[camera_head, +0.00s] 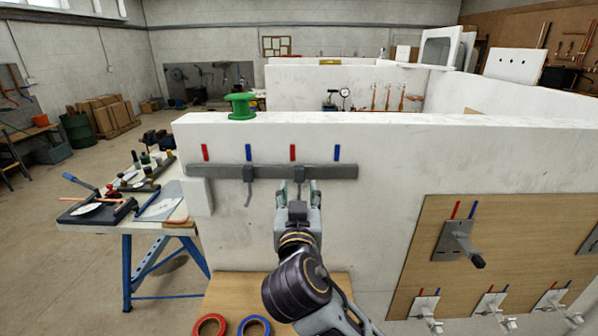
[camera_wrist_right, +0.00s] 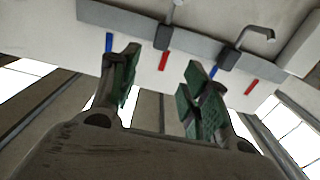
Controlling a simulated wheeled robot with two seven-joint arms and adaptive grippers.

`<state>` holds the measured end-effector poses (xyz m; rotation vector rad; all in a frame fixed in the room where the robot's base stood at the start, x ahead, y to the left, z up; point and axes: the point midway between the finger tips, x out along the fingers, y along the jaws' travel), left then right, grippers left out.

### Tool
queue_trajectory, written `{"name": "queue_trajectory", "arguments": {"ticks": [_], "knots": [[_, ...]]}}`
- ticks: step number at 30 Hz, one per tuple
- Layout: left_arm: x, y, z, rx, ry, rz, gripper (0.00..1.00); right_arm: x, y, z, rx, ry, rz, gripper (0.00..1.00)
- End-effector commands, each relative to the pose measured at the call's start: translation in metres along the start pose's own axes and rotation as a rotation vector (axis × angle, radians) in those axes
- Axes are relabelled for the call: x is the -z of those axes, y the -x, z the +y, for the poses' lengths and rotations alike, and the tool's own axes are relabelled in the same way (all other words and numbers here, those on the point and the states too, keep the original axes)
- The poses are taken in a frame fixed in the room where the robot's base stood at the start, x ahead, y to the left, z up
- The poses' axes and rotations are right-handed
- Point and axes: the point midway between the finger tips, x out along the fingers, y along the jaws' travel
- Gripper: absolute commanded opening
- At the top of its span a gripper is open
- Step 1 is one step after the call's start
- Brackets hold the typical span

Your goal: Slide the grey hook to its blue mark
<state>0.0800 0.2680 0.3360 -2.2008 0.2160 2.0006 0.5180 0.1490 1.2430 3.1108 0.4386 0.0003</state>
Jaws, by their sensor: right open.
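A grey rail (camera_head: 330,171) on the white wall carries two dark sliders with grey hooks. The left hook (camera_head: 248,190) hangs below a blue mark (camera_head: 248,152). The other hook (camera_head: 299,174) is below a red mark (camera_head: 292,152), mostly hidden behind my right gripper (camera_head: 298,188). Another blue mark (camera_head: 337,152) is to its right. The right gripper is open, with its green-padded fingertips on either side of this hook in the picture. In the wrist view (camera_wrist_right: 160,85), the hook's slider (camera_wrist_right: 163,37) shows beyond the gap; contact is not visible.
A green spool (camera_head: 240,106) stands on the wall's top. A wooden panel (camera_head: 410,262) with brackets is at the right. A red ring (camera_head: 209,325) and a blue ring (camera_head: 254,326) lie below. A workbench (camera_head: 150,222) with tools stands at the left.

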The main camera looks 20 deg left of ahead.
Motion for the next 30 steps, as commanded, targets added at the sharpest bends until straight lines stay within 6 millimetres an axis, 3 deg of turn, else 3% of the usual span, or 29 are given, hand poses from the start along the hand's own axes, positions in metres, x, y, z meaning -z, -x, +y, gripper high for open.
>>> {"name": "queue_trajectory", "arguments": {"ticks": [30], "knots": [[0.000,0.023,0.006,-0.007,0.000,-0.003,0.40,0.001,-0.100,0.000,-0.001,0.003,0.000,0.46]]}}
